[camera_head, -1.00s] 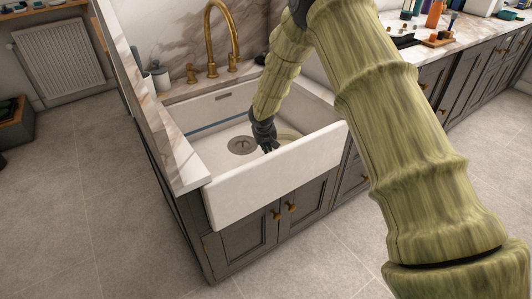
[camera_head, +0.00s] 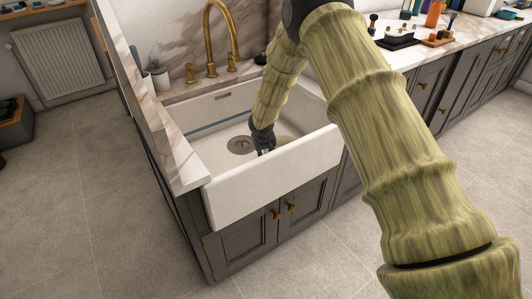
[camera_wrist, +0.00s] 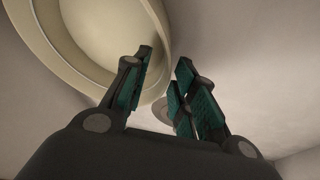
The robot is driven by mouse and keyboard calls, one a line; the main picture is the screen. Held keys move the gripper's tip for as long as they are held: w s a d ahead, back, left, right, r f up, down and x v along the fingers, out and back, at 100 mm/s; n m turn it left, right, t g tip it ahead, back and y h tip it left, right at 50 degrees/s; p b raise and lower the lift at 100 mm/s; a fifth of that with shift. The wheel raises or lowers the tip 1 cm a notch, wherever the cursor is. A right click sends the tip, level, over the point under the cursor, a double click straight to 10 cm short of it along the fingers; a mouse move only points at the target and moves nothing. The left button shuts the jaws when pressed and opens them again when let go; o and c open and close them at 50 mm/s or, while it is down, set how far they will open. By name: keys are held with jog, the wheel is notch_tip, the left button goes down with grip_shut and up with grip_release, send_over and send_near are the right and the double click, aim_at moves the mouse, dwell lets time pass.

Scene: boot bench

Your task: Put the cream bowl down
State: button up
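The cream bowl (camera_head: 285,139) is in the white sink (camera_head: 275,170), to the right of the drain, partly hidden by my gripper and the sink's front wall. In the wrist view the bowl (camera_wrist: 100,35) fills the upper left, with its round inside facing the camera. My gripper (camera_head: 265,151) is down in the sink beside the bowl. In the wrist view its two fingers (camera_wrist: 165,58) stand apart, the left one overlapping the bowl's rim and the right one just outside it. I see no grip on the rim; whether a finger touches it I cannot tell.
The drain (camera_head: 241,145) is left of my gripper. A brass tap (camera_head: 222,40) rises behind the sink. A marble counter (camera_head: 160,130) borders the sink on the left. Another counter at the upper right holds a black tray (camera_head: 398,41) and several bottles. The floor in front is clear.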

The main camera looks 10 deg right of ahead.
jog(key=v, duration=1.2)
jog(key=shift+r, duration=0.2)
